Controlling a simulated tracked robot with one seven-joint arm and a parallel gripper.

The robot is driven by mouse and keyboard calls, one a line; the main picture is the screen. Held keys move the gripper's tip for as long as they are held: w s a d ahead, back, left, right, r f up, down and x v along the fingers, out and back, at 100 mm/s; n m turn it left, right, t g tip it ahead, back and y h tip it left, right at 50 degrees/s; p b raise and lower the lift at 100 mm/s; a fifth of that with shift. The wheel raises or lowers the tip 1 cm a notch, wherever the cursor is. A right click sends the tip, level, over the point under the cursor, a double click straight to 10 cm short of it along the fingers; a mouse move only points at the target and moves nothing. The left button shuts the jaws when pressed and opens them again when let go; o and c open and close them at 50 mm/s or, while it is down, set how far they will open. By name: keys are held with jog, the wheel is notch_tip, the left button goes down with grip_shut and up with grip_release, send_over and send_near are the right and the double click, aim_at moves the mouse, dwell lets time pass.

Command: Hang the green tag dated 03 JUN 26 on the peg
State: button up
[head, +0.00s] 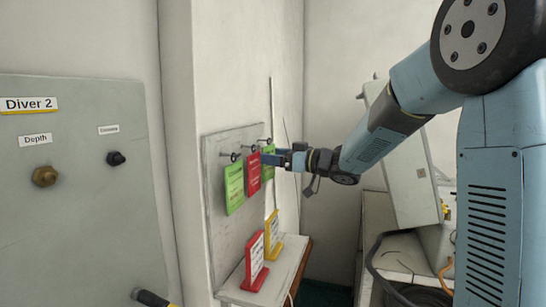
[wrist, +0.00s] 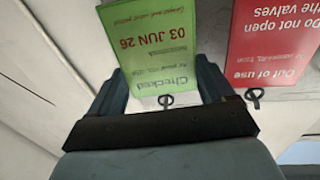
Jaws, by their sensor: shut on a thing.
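The green tag reading "Checked" and 03 JUN 26 (wrist: 155,45) shows upside down in the wrist view, with my gripper (wrist: 160,75) shut on its two side edges. A peg with a rounded end (wrist: 166,100) shows by the tag's "Checked" edge. I cannot tell whether the tag's hole is around it. In the head view, my gripper (head: 282,159) is at the far end of the peg board (head: 219,232), and the held tag (head: 269,168) is partly hidden behind the red tag.
A red "Out of use" tag (head: 254,174) hangs on the middle peg, close beside the held tag. Another green tag (head: 234,188) hangs on the near peg. A red sign stand (head: 255,264) and a yellow one (head: 274,238) stand on the shelf (head: 284,272) below.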

jog(key=o, duration=0.9)
